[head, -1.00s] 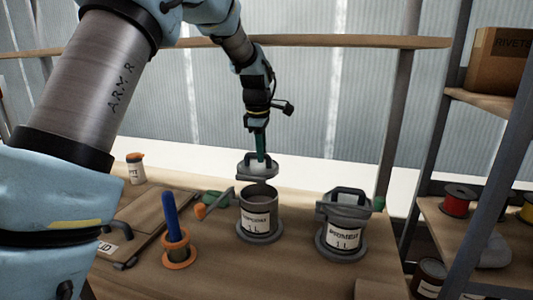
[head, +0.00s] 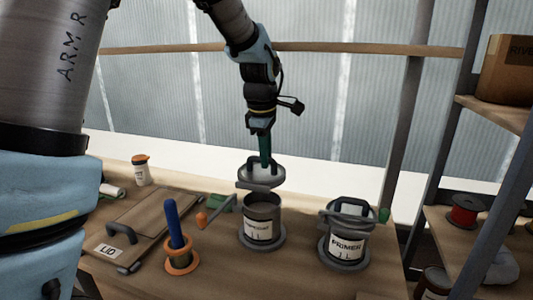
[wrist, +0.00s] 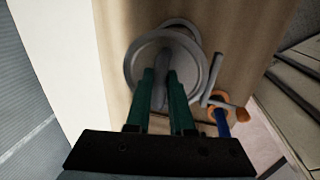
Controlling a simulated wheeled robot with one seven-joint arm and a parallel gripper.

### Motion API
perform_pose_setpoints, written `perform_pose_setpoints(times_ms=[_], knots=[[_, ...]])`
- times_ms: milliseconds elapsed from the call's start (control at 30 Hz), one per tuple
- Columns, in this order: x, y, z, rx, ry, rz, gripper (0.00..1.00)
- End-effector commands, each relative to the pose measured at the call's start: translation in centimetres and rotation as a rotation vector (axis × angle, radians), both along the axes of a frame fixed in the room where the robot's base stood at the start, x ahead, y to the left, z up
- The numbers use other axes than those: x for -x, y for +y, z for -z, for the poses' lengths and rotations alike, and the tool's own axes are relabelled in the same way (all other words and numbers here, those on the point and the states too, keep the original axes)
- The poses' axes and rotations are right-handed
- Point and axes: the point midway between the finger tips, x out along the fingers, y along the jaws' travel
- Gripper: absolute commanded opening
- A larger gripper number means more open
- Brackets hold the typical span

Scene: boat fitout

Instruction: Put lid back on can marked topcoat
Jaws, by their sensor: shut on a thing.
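My gripper (head: 265,158) is shut on the handle of a grey round lid (head: 255,184) and holds it just above the open can (head: 262,222). The can stands upright on the bench, its white label too blurred to read for sure, with 1 L below. The lid looks slightly tilted and apart from the can's rim. In the wrist view, the green fingers (wrist: 162,100) grip the handle, and the lid (wrist: 137,62) hides most of the can beneath it. A second can (head: 345,244), labelled PRIMER, stands to the right with a handled lid on top.
A blue-handled tool (head: 174,222) stands in an orange-rimmed holder left of the can. An orange-ended tool (head: 202,218) lies close to the can's left. A board marked LID (head: 130,232) lies further left, with a small white bottle (head: 141,170) behind. Shelves (head: 490,110) stand at right.

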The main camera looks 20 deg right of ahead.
Motion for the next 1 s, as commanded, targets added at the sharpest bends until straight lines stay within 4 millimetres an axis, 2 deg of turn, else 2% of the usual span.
perform_pose_setpoints(times_ms=[267, 633, 800, 1000], knots=[[0.0, 0.0, 2.1, -0.001, 0.001, 0.000, 0.00], [0.0, 0.0, 6.1, -0.002, 0.001, 0.000, 0.00], [0.0, 0.0, 6.9, -0.001, 0.001, 0.000, 0.00], [0.0, 0.0, 6.9, -0.001, 0.001, 0.000, 0.00]])
